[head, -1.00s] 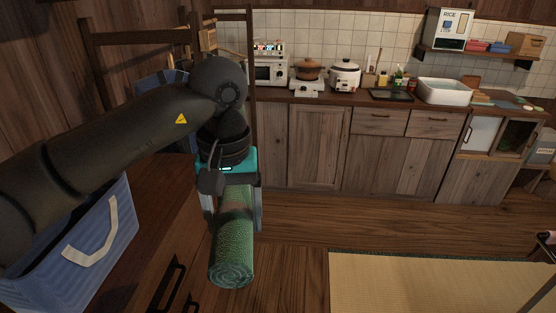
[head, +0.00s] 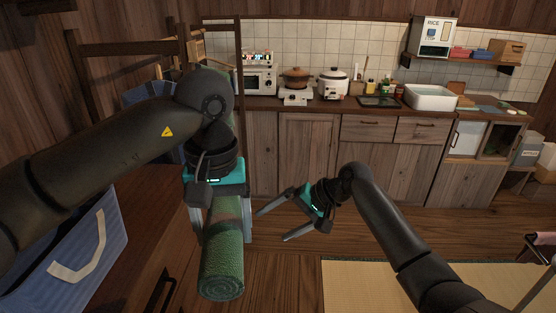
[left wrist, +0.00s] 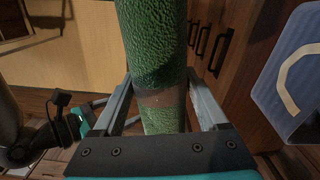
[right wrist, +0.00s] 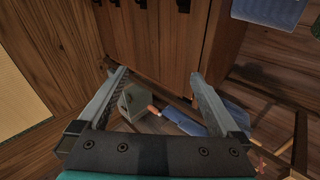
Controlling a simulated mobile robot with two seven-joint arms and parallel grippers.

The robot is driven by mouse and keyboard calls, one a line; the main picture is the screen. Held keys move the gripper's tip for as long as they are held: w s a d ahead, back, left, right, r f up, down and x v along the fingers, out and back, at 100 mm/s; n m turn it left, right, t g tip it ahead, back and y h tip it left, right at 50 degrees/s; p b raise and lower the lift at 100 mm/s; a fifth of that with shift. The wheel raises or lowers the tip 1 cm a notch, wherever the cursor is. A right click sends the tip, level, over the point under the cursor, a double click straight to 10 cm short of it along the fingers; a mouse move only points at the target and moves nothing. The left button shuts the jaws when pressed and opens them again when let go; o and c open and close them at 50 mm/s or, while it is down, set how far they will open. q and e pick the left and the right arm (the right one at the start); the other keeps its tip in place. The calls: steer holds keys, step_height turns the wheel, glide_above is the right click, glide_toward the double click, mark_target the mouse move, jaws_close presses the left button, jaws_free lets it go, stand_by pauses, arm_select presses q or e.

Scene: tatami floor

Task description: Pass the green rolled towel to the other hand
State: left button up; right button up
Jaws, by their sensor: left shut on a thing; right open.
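The green rolled towel (head: 222,268) has a brown band around it and is held in the air in front of the wooden cabinet at the left. My left gripper (head: 221,225) is shut on it around the band; the left wrist view shows the towel (left wrist: 155,45) between the two fingers. My right gripper (head: 270,224) is open and empty, to the right of the towel and apart from it, its fingers pointing left toward it.
A wooden cabinet (head: 150,215) with dark handles stands at the left, with a blue striped bin (head: 60,270) on it. A kitchen counter (head: 300,106) with cookware runs along the back wall. A tatami mat (head: 365,285) lies at the front right. Wooden floor is clear between.

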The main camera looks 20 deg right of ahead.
steer(key=s+a+r+n+g+y, duration=0.1)
steer(key=s+r+n, duration=0.15)
steer(key=r, duration=0.75)
steer(key=s+a+r+n+g+y, duration=0.15)
steer(key=s+r, duration=0.25)
steer(key=r, duration=0.6)
steer(key=shift+h, duration=0.25)
steer(key=x, duration=1.1)
steer(key=shift+w+a, duration=0.25)
steer(key=shift+a, duration=0.05)
steer(key=shift+c, duration=0.2)
